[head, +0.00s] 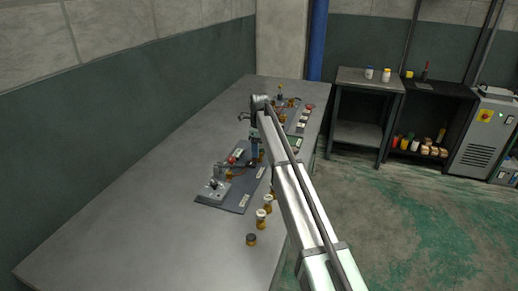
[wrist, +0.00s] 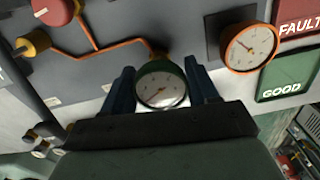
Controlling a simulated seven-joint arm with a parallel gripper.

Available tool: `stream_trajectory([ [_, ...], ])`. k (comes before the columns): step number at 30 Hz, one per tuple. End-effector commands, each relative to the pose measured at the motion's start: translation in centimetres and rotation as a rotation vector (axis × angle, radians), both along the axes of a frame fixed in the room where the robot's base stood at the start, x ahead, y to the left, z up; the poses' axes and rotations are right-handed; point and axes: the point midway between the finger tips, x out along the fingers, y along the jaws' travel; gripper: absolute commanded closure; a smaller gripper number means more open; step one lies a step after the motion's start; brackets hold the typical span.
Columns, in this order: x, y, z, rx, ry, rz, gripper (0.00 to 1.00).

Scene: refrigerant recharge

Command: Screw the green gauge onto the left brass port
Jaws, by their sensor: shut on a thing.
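The green gauge (wrist: 162,88), with a white dial, is between the two blue fingers of my gripper (wrist: 163,92) in the wrist view, and the fingers are closed on its sides. A brass-coloured fitting at the end of a copper pipe (wrist: 110,47) shows just behind the gauge's top edge. I cannot tell whether the gauge touches or is threaded on it. Another brass fitting (wrist: 34,43) stands at the left; which one is the left port is unclear. In the head view my gripper (head: 254,155) is low over the panel, and the gauge is not clearly visible.
An orange gauge (wrist: 251,46) stands close to the right finger, beside the red FAULT sign (wrist: 300,40) and green GOOD sign (wrist: 288,82). A red knob (wrist: 57,10) is at upper left. Several small brass-coloured items, including a dark-topped one (head: 251,240), line the table's front edge. The table's left (head: 120,235) is clear.

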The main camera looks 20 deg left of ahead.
Motion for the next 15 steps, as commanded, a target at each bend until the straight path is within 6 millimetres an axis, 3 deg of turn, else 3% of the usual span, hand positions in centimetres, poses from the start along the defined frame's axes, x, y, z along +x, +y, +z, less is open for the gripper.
stream_trajectory([
  [6, 0.04, 0.04, -0.19, 0.0, 0.001, -0.109, 0.7],
  [15, 0.05, 0.05, -0.22, 0.0, 0.001, -0.117, 0.71],
])
